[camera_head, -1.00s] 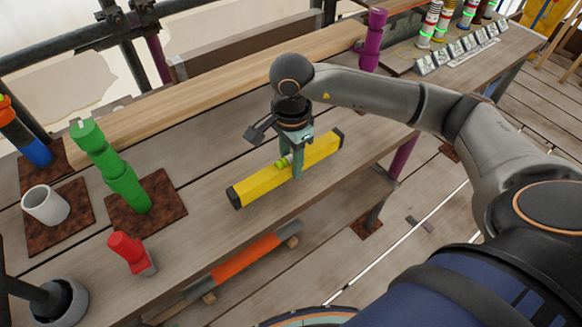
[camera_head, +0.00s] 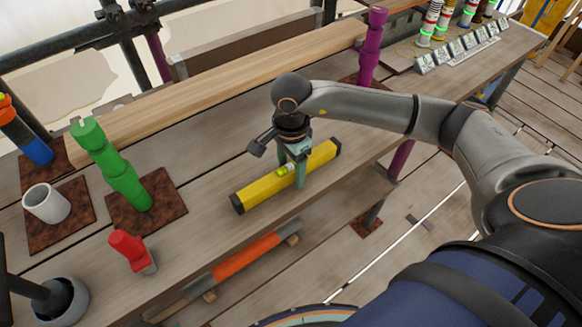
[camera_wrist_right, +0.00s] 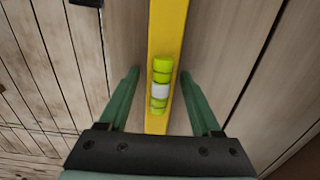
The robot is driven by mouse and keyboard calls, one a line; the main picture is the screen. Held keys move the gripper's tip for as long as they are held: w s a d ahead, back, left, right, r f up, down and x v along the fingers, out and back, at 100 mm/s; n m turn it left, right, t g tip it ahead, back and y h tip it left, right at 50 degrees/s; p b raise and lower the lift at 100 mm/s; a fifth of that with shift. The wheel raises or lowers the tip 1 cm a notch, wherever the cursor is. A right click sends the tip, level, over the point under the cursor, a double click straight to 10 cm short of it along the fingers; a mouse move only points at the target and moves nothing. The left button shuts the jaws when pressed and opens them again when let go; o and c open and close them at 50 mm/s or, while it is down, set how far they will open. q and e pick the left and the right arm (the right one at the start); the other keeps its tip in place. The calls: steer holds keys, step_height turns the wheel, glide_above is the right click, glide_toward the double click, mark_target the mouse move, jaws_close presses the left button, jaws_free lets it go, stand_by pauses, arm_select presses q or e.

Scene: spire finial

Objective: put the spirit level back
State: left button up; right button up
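The yellow spirit level (camera_head: 262,190) with black end caps lies lengthwise on the wooden bench, near its front edge. Its green vial with a white middle (camera_wrist_right: 160,88) faces up in the right wrist view. My right gripper (camera_head: 293,168) points down over the middle of the level. In the right wrist view its green fingers (camera_wrist_right: 160,95) stand on either side of the level with a gap on each side, so it is open around it. My left gripper is not in view.
An orange bar (camera_head: 243,252) lies lower, in front of the bench. A red block (camera_head: 128,248), a green stack (camera_head: 118,175) and a white cup (camera_head: 45,203) stand at the left. A long timber (camera_head: 225,85) lies behind. Free bench top lies right of the level.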

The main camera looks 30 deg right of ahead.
mark_target(291, 168)
steer(key=shift+r, duration=0.25)
step_height(291, 168, up, 12)
stand_by(0.5)
steer(key=shift+f, duration=0.1)
